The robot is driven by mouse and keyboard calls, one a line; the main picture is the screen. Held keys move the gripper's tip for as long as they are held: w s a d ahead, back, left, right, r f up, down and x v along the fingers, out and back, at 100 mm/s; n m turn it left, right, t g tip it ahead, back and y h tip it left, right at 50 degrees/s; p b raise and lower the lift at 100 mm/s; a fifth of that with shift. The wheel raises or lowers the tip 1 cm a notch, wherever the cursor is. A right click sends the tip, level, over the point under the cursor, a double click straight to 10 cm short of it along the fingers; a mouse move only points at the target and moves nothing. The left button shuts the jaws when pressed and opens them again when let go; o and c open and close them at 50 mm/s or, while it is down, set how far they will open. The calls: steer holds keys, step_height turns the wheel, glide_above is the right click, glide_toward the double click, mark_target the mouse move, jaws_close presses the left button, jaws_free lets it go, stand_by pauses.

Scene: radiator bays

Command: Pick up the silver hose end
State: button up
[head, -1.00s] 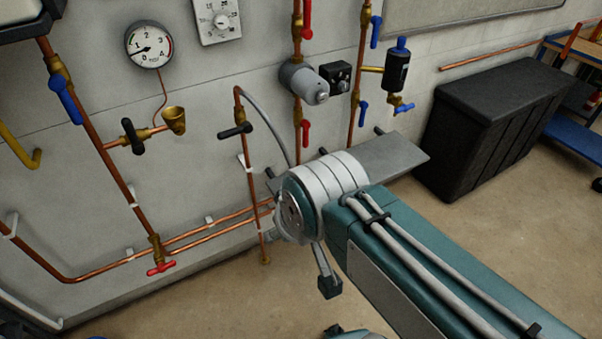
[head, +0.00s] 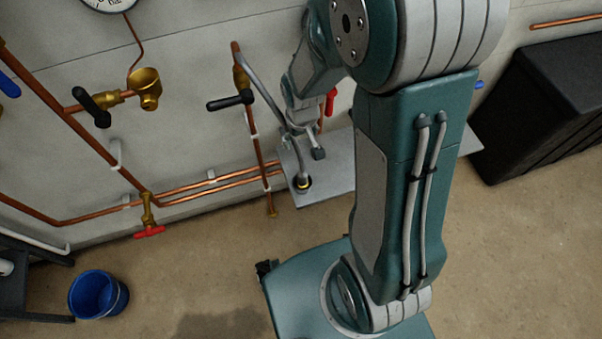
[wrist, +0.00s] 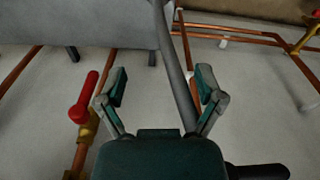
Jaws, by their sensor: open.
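The silver-grey hose (head: 262,88) runs from the top of the copper pipe with the black lever down to the grey shelf. Its end (head: 303,180), with a dark and brass-coloured ring, is at the shelf's left part; I cannot tell whether it touches the shelf. My gripper (head: 302,145) is beside the hose, above the shelf and higher than the hose end. In the wrist view my gripper (wrist: 161,82) is open, and the hose (wrist: 178,75) passes between or behind its fingers, nearer the right one. The hose end is not clearly visible there.
The grey shelf (head: 325,185) juts from the wall behind my arm. Copper pipes (head: 220,183), a black lever (head: 230,103) and a red-handled valve (wrist: 84,100) are close to my gripper. A black chest (head: 540,100) stands right. A blue bucket (head: 98,295) is on the floor left.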

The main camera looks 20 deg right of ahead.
steer(key=g, duration=0.1)
glide_above(302, 170)
step_height(302, 170, down, 7)
steer(key=shift+a+f, duration=0.1)
steer(key=shift+f, duration=0.1)
steer(key=shift+d+f, duration=0.2)
steer(key=shift+f, duration=0.55)
step_height(302, 170, down, 5)
steer(key=shift+a+f, duration=0.15)
steer(key=shift+f, duration=2.45)
steer(key=shift+c, duration=0.3)
jaws_close()
